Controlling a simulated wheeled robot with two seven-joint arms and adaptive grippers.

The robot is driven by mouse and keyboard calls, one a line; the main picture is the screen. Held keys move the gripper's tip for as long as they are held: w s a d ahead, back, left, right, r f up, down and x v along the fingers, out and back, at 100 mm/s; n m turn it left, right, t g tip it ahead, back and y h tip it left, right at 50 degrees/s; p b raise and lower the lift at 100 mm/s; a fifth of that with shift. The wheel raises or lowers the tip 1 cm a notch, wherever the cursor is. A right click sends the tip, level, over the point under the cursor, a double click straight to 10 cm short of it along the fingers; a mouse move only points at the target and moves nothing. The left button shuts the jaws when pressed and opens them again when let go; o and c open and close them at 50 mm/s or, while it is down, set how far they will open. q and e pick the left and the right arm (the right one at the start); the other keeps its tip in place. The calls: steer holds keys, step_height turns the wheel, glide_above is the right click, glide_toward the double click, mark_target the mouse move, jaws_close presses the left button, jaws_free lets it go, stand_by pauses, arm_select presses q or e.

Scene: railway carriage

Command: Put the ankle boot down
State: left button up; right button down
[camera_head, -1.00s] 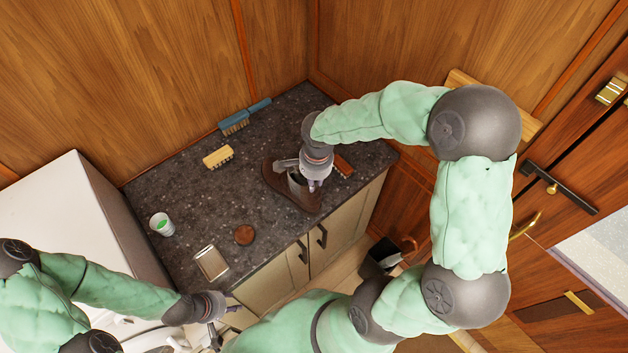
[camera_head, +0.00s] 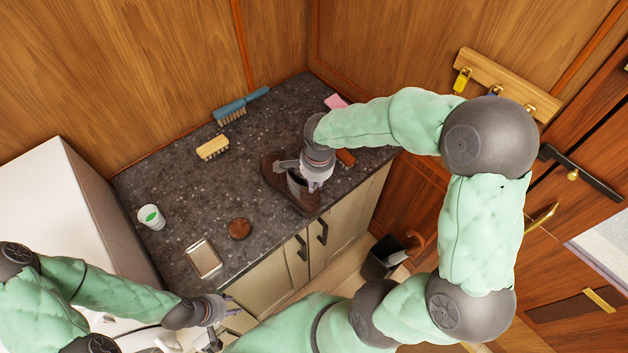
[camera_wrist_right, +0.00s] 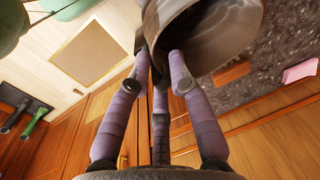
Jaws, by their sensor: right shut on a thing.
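The brown ankle boot (camera_head: 273,172) is over the front right part of the dark speckled countertop (camera_head: 180,185), its toe toward the back left. My right gripper (camera_head: 302,178) is shut on the boot's upper, from above. In the right wrist view the boot's open shaft (camera_wrist_right: 215,40) lies between and beyond the fingers (camera_wrist_right: 160,65). The sole's underside is hidden, so I cannot tell if it touches the counter. My left gripper (camera_head: 222,308) is low in front of the cabinet, away from the boot; its finger opening is unclear.
A reddish-brown brush (camera_head: 346,158) lies close right of the boot, and a pink block (camera_head: 335,102) behind. The counter's middle is clear.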

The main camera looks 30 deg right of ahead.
stand_by(0.6)
steer(key=c, duration=1.1)
jaws_free()
steer(key=shift+o, duration=0.2)
steer(key=shift+s+f, duration=0.1)
steer(key=shift+f, duration=0.05)
step_height(320, 180, up, 12)
steer(key=s, duration=0.1)
steer(key=shift+s, duration=0.2)
jaws_close()
